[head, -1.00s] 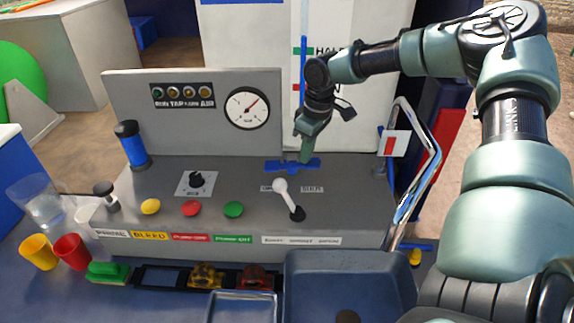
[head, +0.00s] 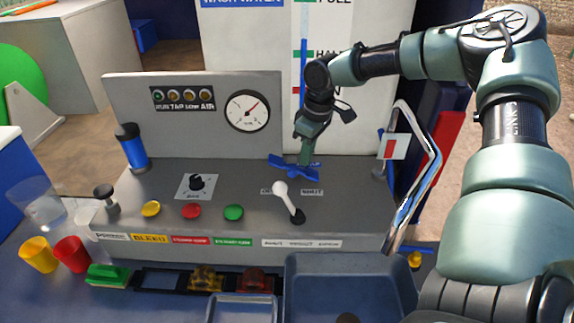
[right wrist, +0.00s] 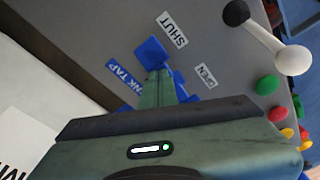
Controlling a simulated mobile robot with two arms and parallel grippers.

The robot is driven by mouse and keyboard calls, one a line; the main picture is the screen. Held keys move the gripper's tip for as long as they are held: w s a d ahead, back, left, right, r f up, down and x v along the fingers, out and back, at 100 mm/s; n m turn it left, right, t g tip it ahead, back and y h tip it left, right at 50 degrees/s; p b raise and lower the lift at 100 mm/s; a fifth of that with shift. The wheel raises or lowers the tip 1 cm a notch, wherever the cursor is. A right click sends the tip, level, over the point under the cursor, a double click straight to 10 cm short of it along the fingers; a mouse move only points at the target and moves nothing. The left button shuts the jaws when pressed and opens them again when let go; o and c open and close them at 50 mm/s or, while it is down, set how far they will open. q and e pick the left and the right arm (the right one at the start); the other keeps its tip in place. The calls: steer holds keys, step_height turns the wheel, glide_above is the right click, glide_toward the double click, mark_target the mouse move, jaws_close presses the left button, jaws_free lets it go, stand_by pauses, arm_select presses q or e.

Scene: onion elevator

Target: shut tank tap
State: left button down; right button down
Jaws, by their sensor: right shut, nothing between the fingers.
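The tank tap's blue handle (head: 283,163) sits on the grey console's top, in front of the white tank panel. My right gripper (head: 305,158) reaches down to it from above, with its fingertips at the handle. The fingers are shut with nothing between them. In the right wrist view the shut fingers (right wrist: 160,86) lie against the blue handle (right wrist: 152,53) and hide its middle. A SHUT label (right wrist: 172,29) and an OPEN label (right wrist: 205,76) show beside the handle. My left gripper is not in view.
A white-knobbed lever (head: 281,188) stands just in front of the tap. A bent chrome pipe (head: 432,170) rises to the right. A round gauge (head: 247,110) is on the back panel. Red (head: 191,211) and green buttons (head: 233,213) are to the left.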

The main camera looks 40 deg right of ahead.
mark_target(306, 171)
step_height(306, 171, up, 6)
steer(key=p, duration=0.4)
steer(key=shift+f, duration=0.1)
stand_by(0.5)
